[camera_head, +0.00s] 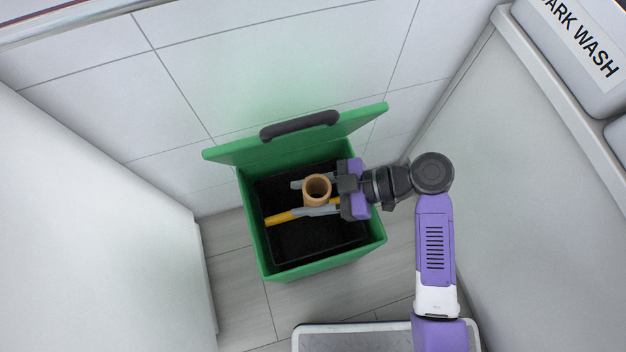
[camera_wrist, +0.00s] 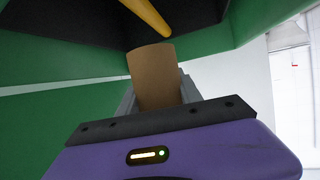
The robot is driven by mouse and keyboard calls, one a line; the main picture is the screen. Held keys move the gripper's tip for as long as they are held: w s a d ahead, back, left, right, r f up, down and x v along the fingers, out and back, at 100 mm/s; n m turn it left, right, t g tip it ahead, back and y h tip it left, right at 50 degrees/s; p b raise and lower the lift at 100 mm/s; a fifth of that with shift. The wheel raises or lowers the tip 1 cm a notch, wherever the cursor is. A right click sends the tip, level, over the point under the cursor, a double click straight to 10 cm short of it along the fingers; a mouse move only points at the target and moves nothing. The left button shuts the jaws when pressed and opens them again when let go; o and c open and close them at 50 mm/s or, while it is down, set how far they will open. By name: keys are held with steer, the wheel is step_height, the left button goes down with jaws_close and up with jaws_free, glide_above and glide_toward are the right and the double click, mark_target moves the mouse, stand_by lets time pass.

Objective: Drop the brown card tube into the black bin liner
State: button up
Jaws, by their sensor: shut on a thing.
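The brown card tube (camera_head: 317,190) is held between the fingers of my gripper (camera_head: 316,197), its open end facing up in the head view. In the wrist view the tube (camera_wrist: 154,76) stands out from between the fingers of my gripper (camera_wrist: 155,92). My gripper is shut on it, over the mouth of the open green bin. The black bin liner (camera_head: 310,243) lines the inside of the bin under the tube and also shows in the wrist view (camera_wrist: 60,45). How far the tube's lower end is from the liner cannot be told.
The green bin (camera_head: 328,266) has its lid (camera_head: 350,121) swung open, with a dark handle (camera_head: 299,125). A yellow stick-like thing (camera_head: 283,217) shows below my gripper, inside the bin. White cabinets stand close on the left and right, with a tiled wall behind.

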steer(key=shift+f+b, duration=1.1)
steer(key=shift+f, duration=0.7)
steer(key=o, duration=1.4)
steer(key=shift+d+r, duration=0.1)
steer(key=p+v, duration=0.2)
steer(key=v, duration=0.5)
steer(key=shift+d, duration=0.3)
steer(key=shift+r+p, duration=0.15)
steer(key=shift+p, duration=0.2)
